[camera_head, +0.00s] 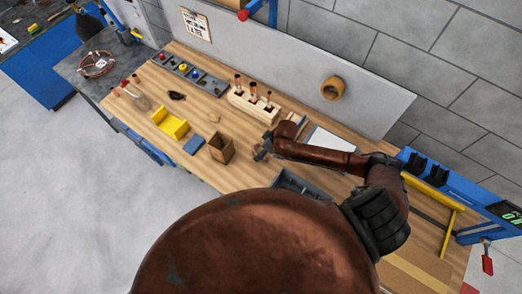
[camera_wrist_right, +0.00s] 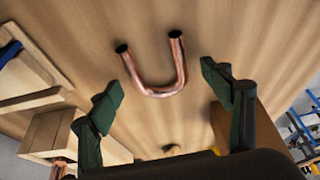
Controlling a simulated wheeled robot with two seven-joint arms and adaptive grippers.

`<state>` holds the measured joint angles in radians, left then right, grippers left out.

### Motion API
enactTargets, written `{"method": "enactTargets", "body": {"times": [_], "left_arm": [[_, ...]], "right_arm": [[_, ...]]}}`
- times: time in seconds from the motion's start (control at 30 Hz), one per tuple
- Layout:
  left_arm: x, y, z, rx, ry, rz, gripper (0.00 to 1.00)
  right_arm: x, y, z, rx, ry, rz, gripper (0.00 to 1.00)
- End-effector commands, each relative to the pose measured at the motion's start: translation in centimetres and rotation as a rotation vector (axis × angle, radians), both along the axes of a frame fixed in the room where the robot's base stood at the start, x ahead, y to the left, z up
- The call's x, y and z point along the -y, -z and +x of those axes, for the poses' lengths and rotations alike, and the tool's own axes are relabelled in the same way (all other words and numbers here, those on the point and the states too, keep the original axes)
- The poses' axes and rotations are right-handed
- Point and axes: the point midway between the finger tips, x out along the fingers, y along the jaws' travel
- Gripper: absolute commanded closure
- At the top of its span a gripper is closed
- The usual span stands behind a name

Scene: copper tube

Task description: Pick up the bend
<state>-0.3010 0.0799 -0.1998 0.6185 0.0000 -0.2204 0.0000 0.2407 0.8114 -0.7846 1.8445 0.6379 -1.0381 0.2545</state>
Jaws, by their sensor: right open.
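The bend is a U-shaped copper tube (camera_wrist_right: 180,65) lying on the wooden tabletop, seen in the right wrist view. Its two dark open ends point to the top of that view and its curve faces my gripper. My right gripper (camera_wrist_right: 161,80) is open, with one dark green finger on each side of the bend and gaps between. No contact shows. In the head view my right gripper (camera_head: 263,149) is over the bench beside the small brown box; I cannot make out the bend there. My left gripper is not in view.
A small open brown box (camera_head: 221,149) stands close to my right gripper. A wooden rack (camera_head: 240,101) with copper tubes stands behind. A yellow holder (camera_head: 172,125) and blue block (camera_head: 194,145) lie farther left. A grey tray (camera_head: 288,182) is partly hidden by my body.

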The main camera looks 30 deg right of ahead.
Motion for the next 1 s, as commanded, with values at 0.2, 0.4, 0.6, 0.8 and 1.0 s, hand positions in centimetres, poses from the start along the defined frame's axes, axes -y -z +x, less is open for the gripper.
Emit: {"method": "enactTargets", "body": {"times": [0.2,0.4,0.6,0.8,1.0], "left_arm": [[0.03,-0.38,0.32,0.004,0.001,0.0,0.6],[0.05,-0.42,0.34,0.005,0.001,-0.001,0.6],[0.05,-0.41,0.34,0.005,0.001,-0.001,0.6],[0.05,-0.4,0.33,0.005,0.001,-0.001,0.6],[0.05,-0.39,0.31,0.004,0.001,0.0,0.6]], "right_arm": [[-0.01,0.27,-0.02,0.0,0.0,0.0,0.28],[-0.01,0.4,-0.02,0.0,0.0,0.0,0.28],[-0.01,0.4,-0.03,0.0,0.0,0.0,0.33],[0.01,0.4,-0.03,0.0,0.0,0.0,0.47],[0.05,0.44,-0.06,-0.002,0.0,-0.001,0.61]]}}
